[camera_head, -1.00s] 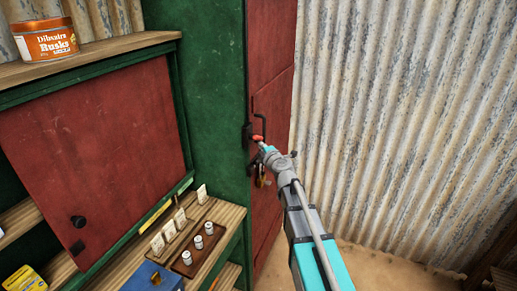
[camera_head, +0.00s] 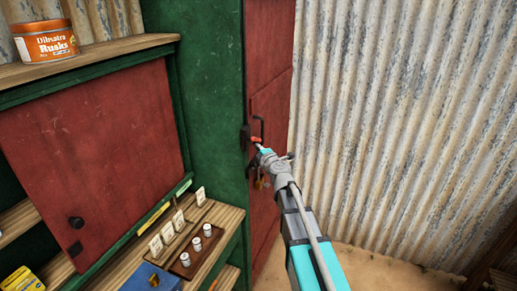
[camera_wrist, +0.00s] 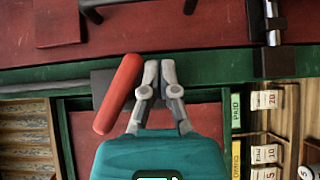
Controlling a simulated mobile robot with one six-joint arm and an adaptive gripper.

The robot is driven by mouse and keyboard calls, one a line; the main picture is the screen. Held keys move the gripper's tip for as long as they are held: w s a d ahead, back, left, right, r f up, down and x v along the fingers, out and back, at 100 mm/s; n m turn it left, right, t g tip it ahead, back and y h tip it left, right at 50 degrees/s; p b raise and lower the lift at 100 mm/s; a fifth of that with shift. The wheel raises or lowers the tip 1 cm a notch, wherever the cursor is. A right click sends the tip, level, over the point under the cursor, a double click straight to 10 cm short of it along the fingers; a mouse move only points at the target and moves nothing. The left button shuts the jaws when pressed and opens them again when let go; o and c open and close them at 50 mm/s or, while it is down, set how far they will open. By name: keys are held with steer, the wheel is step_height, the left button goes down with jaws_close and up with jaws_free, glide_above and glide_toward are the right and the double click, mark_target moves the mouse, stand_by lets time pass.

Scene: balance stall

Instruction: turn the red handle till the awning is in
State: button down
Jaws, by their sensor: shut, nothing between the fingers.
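The red handle (camera_head: 257,140) is by the dark metal fittings on the edge of the red door, beside the green post. In the wrist view the red handle (camera_wrist: 118,93) is a rounded bar, tilted, just left of my fingers. My gripper (camera_wrist: 159,68) is shut with its fingertips together and nothing between them. The fingers are beside the handle, not around it; I cannot tell whether they touch it. In the head view my gripper (camera_head: 261,148) is small and partly hides the fittings. I cannot make out the awning.
A green post (camera_head: 215,100) and red door (camera_head: 270,110) stand close to my arm. A corrugated wall (camera_head: 400,130) is at right. At left, a wooden counter (camera_head: 228,216) holds small cards, white weights in a brown tray (camera_head: 181,269) and a blue box (camera_head: 140,280).

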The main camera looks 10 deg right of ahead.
steer(key=shift+s+f, duration=0.1)
steer(key=s+d+f+b, duration=0.3)
steer(key=s+f+b, duration=0.5)
steer(key=f+b, duration=0.1)
steer(key=shift+s, duration=0.2)
stand_by(0.4)
steer(key=shift+f, duration=0.1)
